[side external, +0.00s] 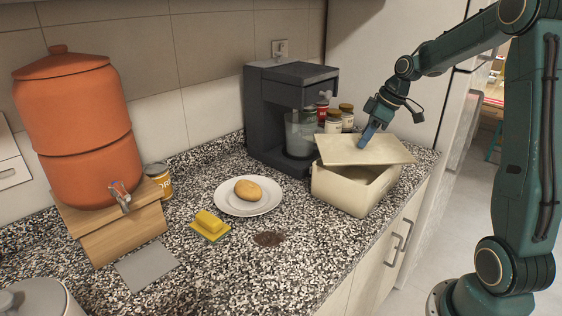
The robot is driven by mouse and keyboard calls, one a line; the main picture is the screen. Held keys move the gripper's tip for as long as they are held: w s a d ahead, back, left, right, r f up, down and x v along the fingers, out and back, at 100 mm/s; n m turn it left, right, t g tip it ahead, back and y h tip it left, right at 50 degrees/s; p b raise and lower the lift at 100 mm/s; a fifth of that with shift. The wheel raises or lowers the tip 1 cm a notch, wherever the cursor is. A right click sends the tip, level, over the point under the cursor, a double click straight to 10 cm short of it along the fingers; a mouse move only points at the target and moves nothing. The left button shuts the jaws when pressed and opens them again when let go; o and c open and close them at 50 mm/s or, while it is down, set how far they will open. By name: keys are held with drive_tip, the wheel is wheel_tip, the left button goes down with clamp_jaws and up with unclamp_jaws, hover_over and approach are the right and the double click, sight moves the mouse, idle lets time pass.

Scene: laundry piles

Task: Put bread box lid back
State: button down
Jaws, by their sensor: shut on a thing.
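The cream bread box (342,194) stands near the counter's front edge at the right. Its flat lid (390,154) is over the box, skewed to its outline. Part of the box's open inside shows below the lid's right part. The lid's left part is close to the box rim; I cannot tell whether they touch. My gripper (362,145) points down from above and is shut on the lid near its middle. The exact grip point is too small to make out.
A dark coffee maker (270,115) and several jars (346,116) stand behind the box. A plate (230,200) with a bread roll (248,190), a yellow sponge (209,222) and a dark spill (269,239) lie to the left. An orange water dispenser (75,130) is farther left.

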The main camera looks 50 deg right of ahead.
drive_tip(key=shift+f, duration=0.55)
drive_tip(key=shift+f, duration=0.45)
drive_tip(key=c, duration=1.2)
unclamp_jaws()
drive_tip(key=shift+r, duration=0.1)
drive_tip(key=shift+r, duration=0.4)
drive_tip(key=v, duration=1.2)
drive_tip(key=shift+s, duration=0.1)
